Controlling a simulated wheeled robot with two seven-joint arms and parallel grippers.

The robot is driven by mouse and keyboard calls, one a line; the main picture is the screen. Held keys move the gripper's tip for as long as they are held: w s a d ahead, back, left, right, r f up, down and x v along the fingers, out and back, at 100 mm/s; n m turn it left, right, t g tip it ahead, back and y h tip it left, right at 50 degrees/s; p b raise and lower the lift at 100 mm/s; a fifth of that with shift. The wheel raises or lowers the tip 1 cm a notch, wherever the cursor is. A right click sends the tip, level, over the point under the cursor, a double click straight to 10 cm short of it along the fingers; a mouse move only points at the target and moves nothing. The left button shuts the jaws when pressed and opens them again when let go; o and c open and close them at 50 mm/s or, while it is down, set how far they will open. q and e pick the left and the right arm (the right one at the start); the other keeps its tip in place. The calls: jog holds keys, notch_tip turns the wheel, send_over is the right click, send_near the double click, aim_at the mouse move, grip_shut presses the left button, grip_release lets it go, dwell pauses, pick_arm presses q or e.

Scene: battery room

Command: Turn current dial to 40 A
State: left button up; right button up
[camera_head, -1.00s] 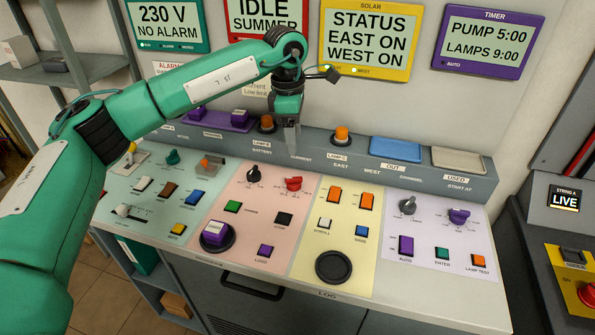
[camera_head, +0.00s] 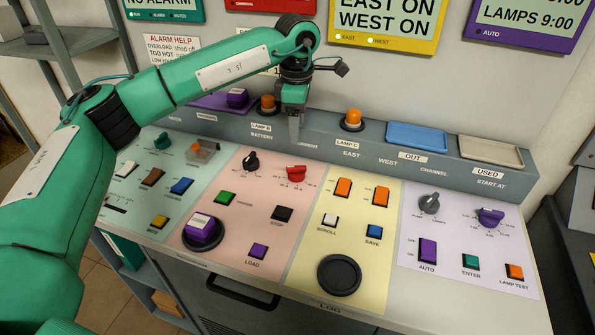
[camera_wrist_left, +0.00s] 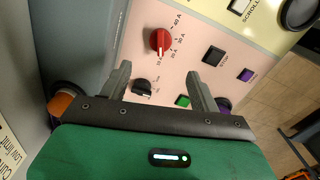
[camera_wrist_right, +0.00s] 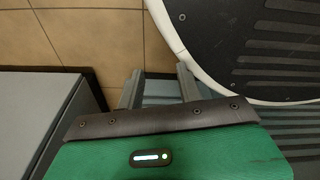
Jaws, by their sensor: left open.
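The red current dial (camera_head: 296,174) is on the pink panel section (camera_head: 270,215), with amp marks around it. It also shows in the left wrist view (camera_wrist_left: 161,41), with marks up to 40 A; its exact setting is too small to tell. My left gripper (camera_head: 294,140) points down over the back ledge, behind and above the dial. In the left wrist view its fingers (camera_wrist_left: 158,72) are apart and empty, with the red dial beyond them, not between them. My right gripper (camera_wrist_right: 158,72) is open and empty, seen only in its wrist view.
A black knob (camera_head: 250,161) is left of the red dial. Green (camera_head: 225,198), black (camera_head: 282,214) and purple (camera_head: 258,251) buttons lie in front. An orange lamp (camera_head: 268,104) and another orange lamp (camera_head: 353,118) rise from the ledge. Space directly above the dial is clear.

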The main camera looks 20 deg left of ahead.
aim_at(297, 166)
pick_arm(q)
notch_tip(297, 166, down, 13)
jog(key=shift+r+p, duration=0.15)
jog(key=shift+p, duration=0.8)
jog(key=shift+f, duration=0.35)
pick_arm(e)
jog(key=s, duration=0.2)
jog(key=shift+s+d+f, duration=0.2)
jog(key=shift+s+d, duration=0.2)
pick_arm(q)
jog(key=shift+c, duration=0.4)
jog(key=c, duration=0.9)
pick_arm(e)
jog(key=shift+s+f, duration=0.1)
